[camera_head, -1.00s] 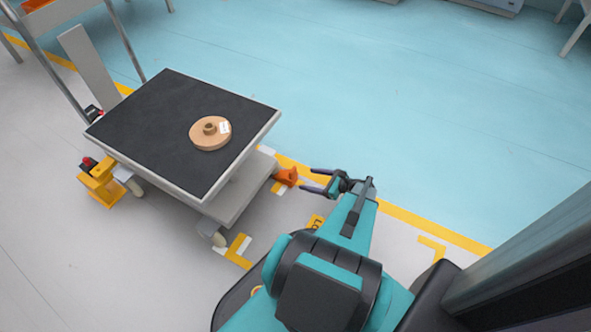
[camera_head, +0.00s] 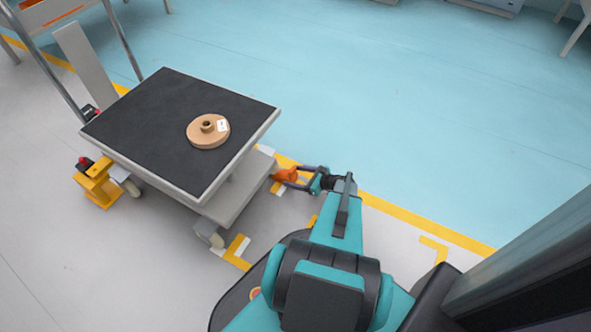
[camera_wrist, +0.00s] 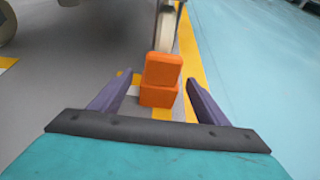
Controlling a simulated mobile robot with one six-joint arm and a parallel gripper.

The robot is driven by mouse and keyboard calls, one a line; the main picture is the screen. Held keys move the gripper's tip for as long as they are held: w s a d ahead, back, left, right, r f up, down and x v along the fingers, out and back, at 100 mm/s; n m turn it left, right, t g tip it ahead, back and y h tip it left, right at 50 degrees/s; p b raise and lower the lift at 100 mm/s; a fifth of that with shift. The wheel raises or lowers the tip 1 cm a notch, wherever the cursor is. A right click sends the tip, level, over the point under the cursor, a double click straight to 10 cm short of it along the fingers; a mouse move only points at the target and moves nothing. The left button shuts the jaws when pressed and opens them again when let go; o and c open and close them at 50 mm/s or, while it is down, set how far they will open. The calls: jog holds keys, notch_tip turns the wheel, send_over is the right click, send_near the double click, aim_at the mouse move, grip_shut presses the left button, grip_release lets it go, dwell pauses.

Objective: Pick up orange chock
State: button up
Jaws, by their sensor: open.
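The orange chock (camera_head: 285,175) sits on the floor at the right corner of the cart, by its wheel. In the wrist view the orange chock (camera_wrist: 161,72) is straight ahead, in front of a pale wheel (camera_wrist: 165,30). It shows as two stacked orange faces. My gripper (camera_head: 293,176) is open, with its fingers reaching to the chock in the head view. In the wrist view my gripper (camera_wrist: 154,88) has one dark finger on each side of the chock, with gaps left and right. I cannot tell whether the fingers reach fully past it.
The cart (camera_head: 120,160) has a dark top with a tan spool (camera_head: 208,131) on it. A yellow device with a red knob (camera_head: 97,182) stands at its left. Yellow tape (camera_head: 400,214) crosses the floor.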

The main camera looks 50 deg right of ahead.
aim_at(286, 174)
jog(key=shift+f, duration=0.1)
jog(key=shift+b+x, duration=1.2)
jog(key=shift+x, duration=1.4)
jog(key=shift+d, duration=0.1)
jog(key=c, duration=1.4)
